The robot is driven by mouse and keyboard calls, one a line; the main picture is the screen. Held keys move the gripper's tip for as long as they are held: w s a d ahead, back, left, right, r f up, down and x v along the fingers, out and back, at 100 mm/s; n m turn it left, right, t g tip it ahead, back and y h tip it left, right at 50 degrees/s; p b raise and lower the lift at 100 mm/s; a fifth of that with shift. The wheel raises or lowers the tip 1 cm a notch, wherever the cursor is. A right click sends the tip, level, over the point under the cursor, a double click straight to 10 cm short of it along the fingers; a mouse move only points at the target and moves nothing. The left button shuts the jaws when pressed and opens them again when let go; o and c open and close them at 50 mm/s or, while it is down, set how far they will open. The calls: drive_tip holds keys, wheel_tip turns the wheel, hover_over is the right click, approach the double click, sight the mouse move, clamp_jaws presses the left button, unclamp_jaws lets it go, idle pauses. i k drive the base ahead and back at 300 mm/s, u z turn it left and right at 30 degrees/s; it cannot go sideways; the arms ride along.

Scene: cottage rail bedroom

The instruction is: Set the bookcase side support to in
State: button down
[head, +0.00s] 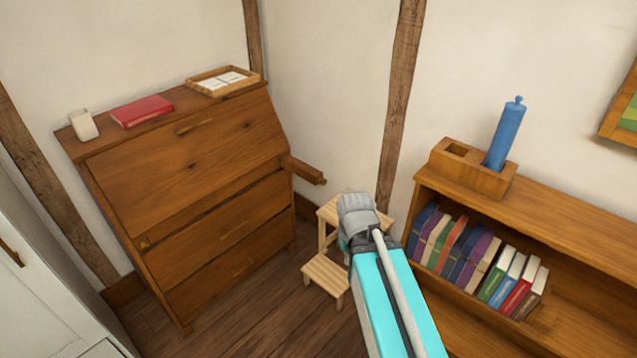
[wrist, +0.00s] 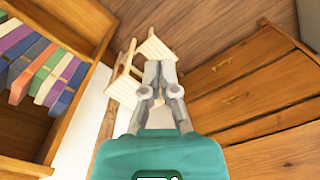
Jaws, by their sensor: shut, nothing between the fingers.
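A brown wooden bureau (head: 190,190) stands at the left in the head view, its sloping front closed. A support bar (head: 304,169) sticks well out from its right side, the side nearer the bookcase (head: 560,228). At the bureau's left edge a small support end (head: 144,243) sits about flush. My gripper (head: 357,208) is to the right of and below the extended bar, apart from it in the picture. In the wrist view my gripper (wrist: 160,70) is shut and empty, with the bureau's drawers (wrist: 235,95) to its right. I cannot make out the bar there.
A pale step stool (head: 325,272) stands on the floor behind my gripper. The bookcase holds several books (head: 475,255) and a wooden holder (head: 470,172) with a blue roll (head: 504,135). A mug (head: 83,125), red book (head: 142,111) and tray (head: 222,81) lie on the bureau.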

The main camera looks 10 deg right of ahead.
sight(309, 174)
drive_tip(key=k, duration=1.3)
drive_tip(key=z, duration=0.4)
drive_tip(key=i, duration=1.75)
drive_tip(key=u, duration=0.55)
